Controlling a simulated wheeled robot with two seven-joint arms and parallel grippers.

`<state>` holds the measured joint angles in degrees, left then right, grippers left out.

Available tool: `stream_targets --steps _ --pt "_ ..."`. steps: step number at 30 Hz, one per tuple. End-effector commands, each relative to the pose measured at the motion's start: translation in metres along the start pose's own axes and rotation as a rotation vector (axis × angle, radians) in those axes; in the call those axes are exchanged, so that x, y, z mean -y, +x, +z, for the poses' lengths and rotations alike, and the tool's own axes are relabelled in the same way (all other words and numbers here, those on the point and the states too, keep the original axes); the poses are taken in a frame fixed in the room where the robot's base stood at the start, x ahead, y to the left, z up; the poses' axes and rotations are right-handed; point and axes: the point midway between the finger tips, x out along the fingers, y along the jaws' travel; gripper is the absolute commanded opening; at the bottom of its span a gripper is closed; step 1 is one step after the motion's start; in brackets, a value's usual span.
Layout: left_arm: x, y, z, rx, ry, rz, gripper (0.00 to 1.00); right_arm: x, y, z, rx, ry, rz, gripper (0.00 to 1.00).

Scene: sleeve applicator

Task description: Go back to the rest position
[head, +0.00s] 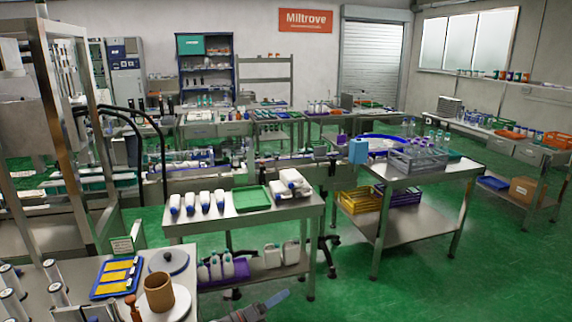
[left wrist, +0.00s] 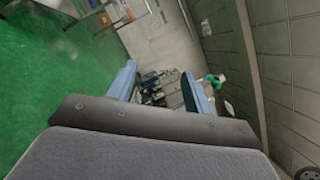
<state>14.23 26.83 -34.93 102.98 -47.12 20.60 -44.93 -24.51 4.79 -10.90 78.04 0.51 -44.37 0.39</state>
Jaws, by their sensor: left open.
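My left gripper (head: 276,299) shows at the bottom edge of the head view, low over the green floor and in front of the near steel table. In the left wrist view its two blue fingers (left wrist: 160,86) stand apart with nothing between them. Beyond the fingers are a pale floor, a wall and some blurred distant objects. My right gripper is in neither view.
The near steel table (head: 288,213) carries white bottles and a green tray (head: 252,198). A bench at lower left holds a blue tray (head: 117,277) and a brown cup (head: 159,293). Another steel table (head: 425,178) stands right. Green floor (head: 430,290) is clear at lower right.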

Motion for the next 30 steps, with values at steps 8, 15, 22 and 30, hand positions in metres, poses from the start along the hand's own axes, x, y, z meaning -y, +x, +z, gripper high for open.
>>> stream_targets --steps 8,15,22,30 --pt "-0.092 -0.065 -0.039 0.408 -0.561 0.265 0.51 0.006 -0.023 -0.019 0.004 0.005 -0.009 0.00" --pt "-0.170 -0.158 -0.116 0.763 -1.037 0.521 0.51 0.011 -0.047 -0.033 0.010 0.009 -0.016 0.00" --pt "-0.217 -0.266 -0.231 1.117 -1.459 0.797 0.51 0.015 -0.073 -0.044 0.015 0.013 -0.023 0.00" --pt "-0.210 -0.386 -0.387 1.529 -1.858 1.149 0.51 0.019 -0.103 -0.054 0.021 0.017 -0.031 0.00"
